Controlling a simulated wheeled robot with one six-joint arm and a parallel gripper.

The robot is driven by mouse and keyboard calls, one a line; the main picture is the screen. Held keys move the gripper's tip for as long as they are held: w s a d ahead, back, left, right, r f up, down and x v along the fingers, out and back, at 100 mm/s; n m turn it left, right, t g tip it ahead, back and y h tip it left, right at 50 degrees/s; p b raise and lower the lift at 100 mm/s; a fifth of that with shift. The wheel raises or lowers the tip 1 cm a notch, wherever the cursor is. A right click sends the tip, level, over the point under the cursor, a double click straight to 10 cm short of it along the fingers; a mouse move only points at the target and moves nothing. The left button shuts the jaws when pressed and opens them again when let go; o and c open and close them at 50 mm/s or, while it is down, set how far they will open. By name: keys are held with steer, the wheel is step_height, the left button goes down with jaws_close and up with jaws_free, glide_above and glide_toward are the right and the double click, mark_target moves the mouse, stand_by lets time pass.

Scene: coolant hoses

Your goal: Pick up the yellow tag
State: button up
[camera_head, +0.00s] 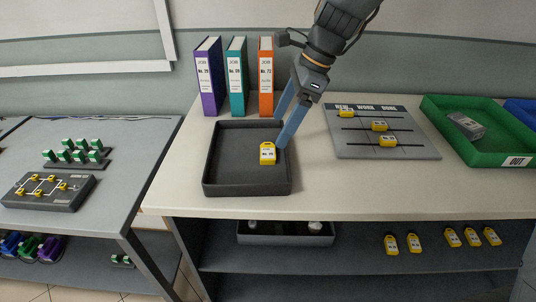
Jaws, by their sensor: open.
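A yellow tag (267,153) with a white label lies in the black tray (224,187) on the table, toward the tray's right side. My gripper (279,134) reaches down from the upper right, with its blue-grey fingers apart over the tray's right part. One fingertip is close beside the tag's right edge; I cannot tell whether it touches. Other yellow tags lie on the grey board (385,152) to the right, and several more lie on the lower shelf (391,244).
Purple, teal and orange binders (208,78) stand behind the tray. A green bin (463,149) marked OUT holds a grey item at right. A second table (97,193) at left carries a device and green-capped pieces. The table front is clear.

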mark_target(268, 150)
steer(key=shift+p+x, duration=0.75)
steer(key=shift+x, duration=3.1)
steer(key=shift+w+d, duration=0.1)
steer(key=shift+w, duration=0.05)
steer(key=c, duration=1.1)
